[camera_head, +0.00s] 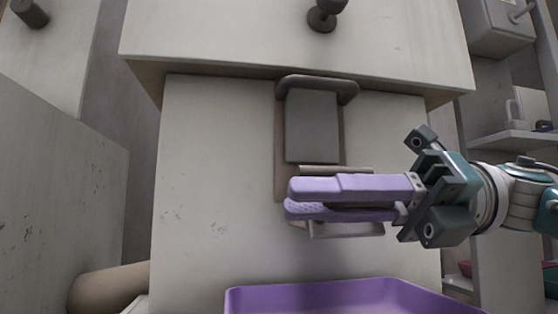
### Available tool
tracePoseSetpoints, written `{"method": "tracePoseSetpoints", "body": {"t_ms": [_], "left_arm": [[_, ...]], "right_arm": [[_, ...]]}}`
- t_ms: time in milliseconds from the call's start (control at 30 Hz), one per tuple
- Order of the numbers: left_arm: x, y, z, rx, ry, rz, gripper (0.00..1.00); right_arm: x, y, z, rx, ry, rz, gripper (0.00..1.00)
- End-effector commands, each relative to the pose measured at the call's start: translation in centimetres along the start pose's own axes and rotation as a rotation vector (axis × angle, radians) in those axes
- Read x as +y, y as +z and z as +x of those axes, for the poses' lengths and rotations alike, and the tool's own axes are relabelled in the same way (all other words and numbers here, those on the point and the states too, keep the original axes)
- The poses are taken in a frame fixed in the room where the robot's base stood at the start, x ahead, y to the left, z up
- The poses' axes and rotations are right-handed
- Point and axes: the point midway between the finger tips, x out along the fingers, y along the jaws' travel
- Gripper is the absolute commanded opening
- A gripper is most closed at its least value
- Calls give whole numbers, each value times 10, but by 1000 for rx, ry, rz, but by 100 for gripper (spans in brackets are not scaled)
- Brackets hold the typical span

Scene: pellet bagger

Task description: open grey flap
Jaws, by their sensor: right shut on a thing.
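The grey flap (312,126) is a dark grey panel in a frame on the pale front of the machine, in the upper middle of the head view. A rounded bar runs across its top. A pale lip (345,230) shows just below the fingers. My left gripper is not in view.
A purple tray (310,297) stands below the flap at the bottom edge. The machine's upper body (230,40) overhangs the flap, with a dark knob (322,18) on it. Shelves (525,145) stand at the right. A beige cylinder (108,287) lies at lower left.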

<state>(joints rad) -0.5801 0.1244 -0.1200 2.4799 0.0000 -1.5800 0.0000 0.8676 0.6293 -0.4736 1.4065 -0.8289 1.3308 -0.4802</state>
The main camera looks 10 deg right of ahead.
Motion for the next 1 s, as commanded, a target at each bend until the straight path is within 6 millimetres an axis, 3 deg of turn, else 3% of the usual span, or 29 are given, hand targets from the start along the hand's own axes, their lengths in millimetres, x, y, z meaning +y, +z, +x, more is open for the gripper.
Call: {"method": "tracePoseSetpoints", "body": {"t_ms": [33,500,1000], "left_arm": [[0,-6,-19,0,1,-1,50],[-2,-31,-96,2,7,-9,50],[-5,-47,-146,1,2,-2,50]], "right_arm": [[9,9,-1,1,-1,45,0],[30,28,0,0,0,492,0],[36,47,0,-1,1,887,0]]}}
